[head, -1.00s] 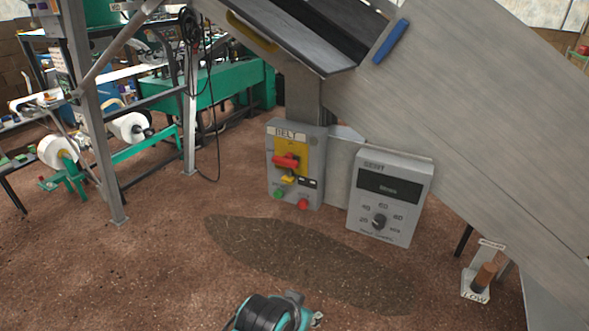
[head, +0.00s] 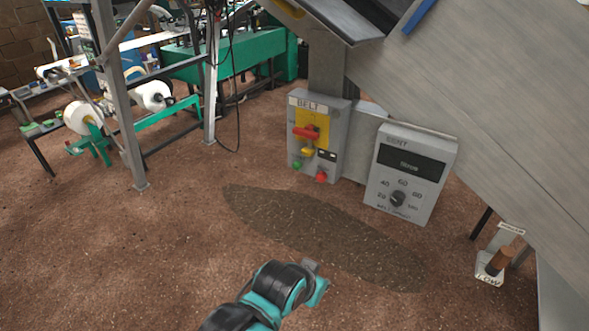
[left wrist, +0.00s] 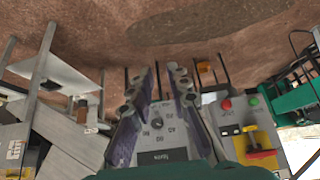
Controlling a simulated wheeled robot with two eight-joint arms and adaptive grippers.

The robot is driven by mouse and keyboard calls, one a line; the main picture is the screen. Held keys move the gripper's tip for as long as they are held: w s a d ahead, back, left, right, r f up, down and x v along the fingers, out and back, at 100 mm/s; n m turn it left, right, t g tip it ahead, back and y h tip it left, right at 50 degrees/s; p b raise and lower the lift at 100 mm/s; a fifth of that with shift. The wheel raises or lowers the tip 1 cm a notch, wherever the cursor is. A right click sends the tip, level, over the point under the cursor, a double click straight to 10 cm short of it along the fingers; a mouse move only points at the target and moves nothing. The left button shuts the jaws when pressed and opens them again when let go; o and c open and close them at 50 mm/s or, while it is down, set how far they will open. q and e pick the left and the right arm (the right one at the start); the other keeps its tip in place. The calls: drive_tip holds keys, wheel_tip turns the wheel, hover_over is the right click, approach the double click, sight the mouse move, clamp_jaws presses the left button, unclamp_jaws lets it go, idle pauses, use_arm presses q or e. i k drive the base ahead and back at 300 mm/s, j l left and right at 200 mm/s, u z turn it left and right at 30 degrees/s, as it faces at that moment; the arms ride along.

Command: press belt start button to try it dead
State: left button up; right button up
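The grey BELT box (head: 337,137) stands upright on a post in the head view. It has a green button (head: 297,166) at lower left, a red button (head: 321,176) beside it, and a red handle (head: 306,133) on a yellow plate above a small yellow piece. The box shows inverted at right in the left wrist view, with its green button (left wrist: 253,101). My left arm reaches in from the bottom of the head view, below and apart from the box. My left gripper (left wrist: 163,82) has its fingers spread with nothing held between them. My right gripper is out of view.
A grey dial panel (head: 411,172) with a display is right of the BELT box. A sloping metal chute (head: 490,100) overhangs the right side. A lever marked LOW (head: 498,262) stands lower right. A dark patch (head: 310,235) lies on open brown floor.

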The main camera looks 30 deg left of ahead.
sight(297, 164)
drive_tip(key=i+j, duration=0.1)
drive_tip(key=j, duration=1.25)
drive_tip(key=i+u, duration=0.05)
